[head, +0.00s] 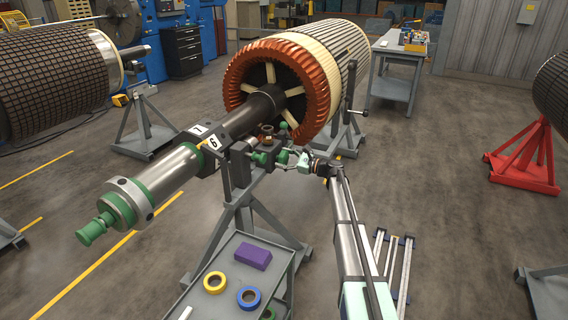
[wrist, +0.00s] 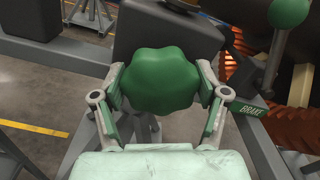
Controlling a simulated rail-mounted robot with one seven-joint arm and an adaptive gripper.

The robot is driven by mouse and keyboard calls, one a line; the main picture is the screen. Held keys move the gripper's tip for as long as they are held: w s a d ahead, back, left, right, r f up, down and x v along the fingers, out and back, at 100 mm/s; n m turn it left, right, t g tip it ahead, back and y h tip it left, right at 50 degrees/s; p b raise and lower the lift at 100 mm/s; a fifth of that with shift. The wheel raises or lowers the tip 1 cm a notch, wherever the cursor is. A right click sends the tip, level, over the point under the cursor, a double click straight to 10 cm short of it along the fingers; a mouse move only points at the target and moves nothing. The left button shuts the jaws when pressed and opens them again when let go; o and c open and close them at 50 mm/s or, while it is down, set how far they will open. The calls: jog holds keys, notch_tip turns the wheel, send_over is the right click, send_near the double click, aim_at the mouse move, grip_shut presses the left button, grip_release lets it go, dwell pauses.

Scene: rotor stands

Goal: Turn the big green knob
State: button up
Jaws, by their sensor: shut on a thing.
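The big green knob (wrist: 160,80) has a lobed rim and fills the middle of the wrist view. It sits in front of a dark grey block (wrist: 150,30) on the rotor stand. My gripper (wrist: 161,92) is shut on it, with one finger on the left side and one on the right. In the head view my gripper (head: 294,160) reaches in from the right to the green fittings under the rotor shaft. The knob is partly hidden by my fingers there.
A brake lever with a green ball (wrist: 289,11) stands right of the knob, by a BRAKE label (wrist: 252,110). The large rotor (head: 330,60) lies behind. A grey cart (head: 232,290) with tape rolls and a purple block (head: 253,256) stands in front.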

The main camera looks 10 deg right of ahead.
jog(key=n+b, duration=0.1)
jog(key=b, duration=0.1)
jog(key=n+b, duration=0.2)
jog(key=shift+a+f+n+b, duration=0.1)
jog(key=shift+f+n+b, duration=0.2)
jog(key=shift+b, duration=0.05)
jog(key=n+b, duration=0.4)
jog(key=b, duration=0.1)
jog(key=shift+n+b, duration=0.3)
jog(key=shift+b, duration=0.05)
jog(key=n+b, duration=0.5)
jog(key=b, duration=0.1)
jog(key=shift+f, duration=0.1)
jog(key=shift+n+b, duration=1.15)
jog(key=shift+n, duration=0.15)
jog(key=shift+r, duration=0.25)
jog(key=o, duration=1.2)
jog(key=shift+a, duration=0.15)
jog(key=shift+s+f, duration=0.1)
